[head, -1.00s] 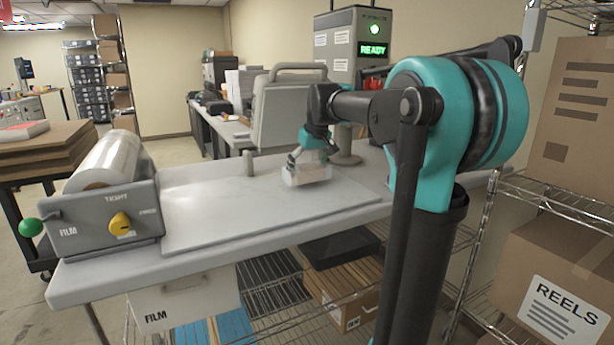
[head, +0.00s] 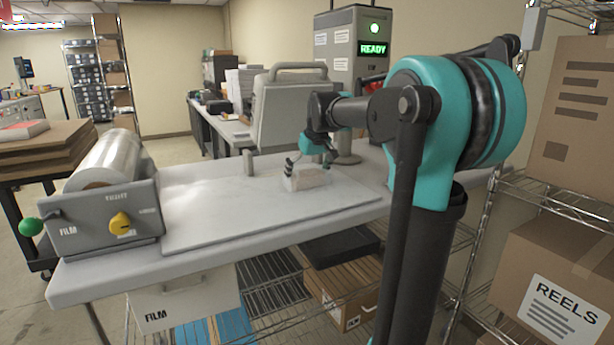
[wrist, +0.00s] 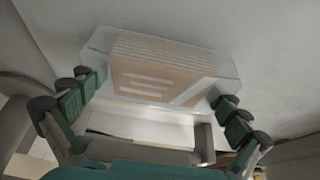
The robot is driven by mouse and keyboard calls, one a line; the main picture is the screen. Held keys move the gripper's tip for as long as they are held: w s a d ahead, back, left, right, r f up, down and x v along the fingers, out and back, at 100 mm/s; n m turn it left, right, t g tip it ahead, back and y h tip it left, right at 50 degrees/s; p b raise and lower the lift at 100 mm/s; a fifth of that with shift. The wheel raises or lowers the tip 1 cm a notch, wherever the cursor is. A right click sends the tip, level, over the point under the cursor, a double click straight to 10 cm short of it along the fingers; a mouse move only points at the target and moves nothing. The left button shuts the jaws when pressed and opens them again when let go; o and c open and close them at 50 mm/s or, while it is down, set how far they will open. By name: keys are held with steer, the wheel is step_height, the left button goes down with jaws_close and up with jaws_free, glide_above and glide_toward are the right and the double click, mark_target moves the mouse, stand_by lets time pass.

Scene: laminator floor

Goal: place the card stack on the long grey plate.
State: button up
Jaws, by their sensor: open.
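The card stack (head: 308,179) is a pale tan block in clear wrap. It sits flat on the long grey plate (head: 225,210), towards the plate's right part. My gripper (head: 310,163) is open at the stack, just behind and above it in the head view. In the wrist view the stack (wrist: 160,72) shows tan cards with pale stripes inside a clear cover. My open gripper (wrist: 158,88) has one finger near each lower side of it. Whether a fingertip still touches the wrap I cannot tell.
A grey film unit (head: 103,217) with a clear roll and yellow knob stands at the table's left end. A short grey post (head: 249,163) stands behind the plate. A machine showing READY (head: 352,75) rises behind. The plate's left and middle are clear.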

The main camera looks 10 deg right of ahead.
steer(key=v, duration=1.2)
stand_by(0.9)
